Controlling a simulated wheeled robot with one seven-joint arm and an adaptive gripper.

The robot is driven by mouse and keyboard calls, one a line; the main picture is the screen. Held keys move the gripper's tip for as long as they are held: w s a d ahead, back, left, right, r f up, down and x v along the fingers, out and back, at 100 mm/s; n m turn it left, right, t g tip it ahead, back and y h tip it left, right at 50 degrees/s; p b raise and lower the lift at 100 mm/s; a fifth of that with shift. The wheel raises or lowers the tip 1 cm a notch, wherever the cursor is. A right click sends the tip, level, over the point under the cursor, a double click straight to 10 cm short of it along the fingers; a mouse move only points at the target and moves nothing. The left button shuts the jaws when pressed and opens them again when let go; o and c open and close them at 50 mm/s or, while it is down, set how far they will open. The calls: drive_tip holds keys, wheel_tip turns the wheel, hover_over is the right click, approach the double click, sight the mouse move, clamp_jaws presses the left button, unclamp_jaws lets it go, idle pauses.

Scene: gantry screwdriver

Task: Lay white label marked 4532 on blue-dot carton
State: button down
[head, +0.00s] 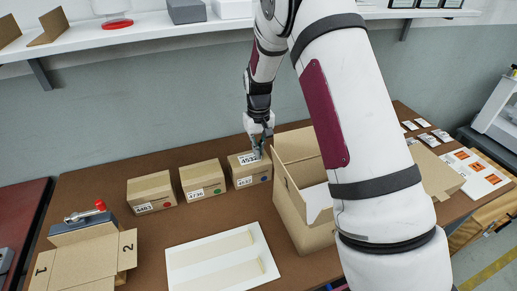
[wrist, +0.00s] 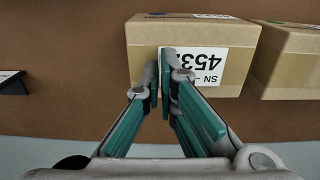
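The blue-dot carton (head: 251,170) is the rightmost of a row of small cardboard boxes, with a blue dot and a printed label on its front. The white label marked 4532 (head: 249,158) lies on its top face. In the wrist view the label (wrist: 195,66) appears upside down and flat on the carton (wrist: 145,37), inside the edges I can see. My gripper (head: 257,152) is down at the carton's top. Its fingertips (wrist: 158,77) are slightly parted at the label's left end, and one finger covers part of the print. I see nothing clamped between them.
Two more cartons, green-dot (head: 203,180) and red-dot (head: 150,193), stand to the left. A tall open box (head: 300,205) stands close on the right. A white board (head: 218,262) lies in front. Several small labels (head: 422,124) lie at the far right.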

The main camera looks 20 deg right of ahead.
drive_tip(key=c, duration=1.7)
unclamp_jaws()
